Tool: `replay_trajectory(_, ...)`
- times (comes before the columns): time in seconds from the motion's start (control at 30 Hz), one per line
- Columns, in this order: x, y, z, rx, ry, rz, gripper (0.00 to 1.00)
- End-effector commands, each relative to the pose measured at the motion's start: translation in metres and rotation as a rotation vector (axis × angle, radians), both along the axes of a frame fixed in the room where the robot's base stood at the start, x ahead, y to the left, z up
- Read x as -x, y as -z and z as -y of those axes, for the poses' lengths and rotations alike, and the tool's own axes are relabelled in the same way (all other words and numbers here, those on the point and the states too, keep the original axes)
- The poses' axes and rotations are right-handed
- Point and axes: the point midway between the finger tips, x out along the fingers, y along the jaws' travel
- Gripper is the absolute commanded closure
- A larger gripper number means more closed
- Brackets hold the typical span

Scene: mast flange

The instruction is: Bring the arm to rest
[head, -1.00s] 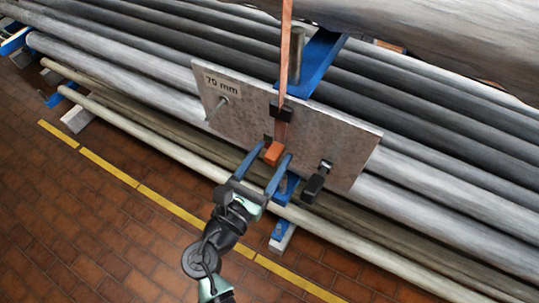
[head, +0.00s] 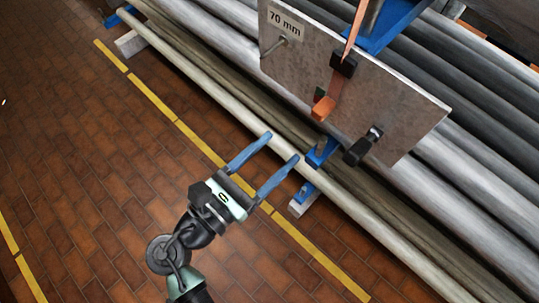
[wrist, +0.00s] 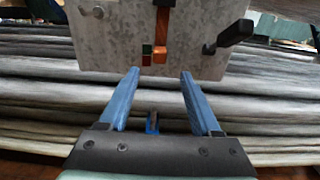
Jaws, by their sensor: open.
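My gripper (head: 283,147) is open, with nothing between its two blue fingers. In the head view it is below and left of the grey metal plate marked 70 mm (head: 411,116), clear of it. A copper strap (head: 355,27) runs down over the plate through a black clamp (head: 343,64), and its orange end (head: 322,108) hangs free of the fingers. In the wrist view the fingers (wrist: 158,75) point toward the plate (wrist: 105,32), and the strap's copper end (wrist: 161,50) shows beyond and between the tips.
A black-handled clamp (head: 362,147) and a bare peg (head: 284,43) stick out of the plate. Long grey pipes (head: 469,168) lie stacked on a blue rack (head: 392,26) behind it. The brick-tiled floor (head: 98,165) at left is free, with a yellow line (head: 200,145) along the pipes.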

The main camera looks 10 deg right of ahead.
Motion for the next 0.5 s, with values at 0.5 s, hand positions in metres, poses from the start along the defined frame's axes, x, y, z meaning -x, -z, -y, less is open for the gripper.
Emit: replay_trajectory(0.5, 0.0061, -0.0003, -0.0075, 0.000, 0.001, 0.000, 0.35)
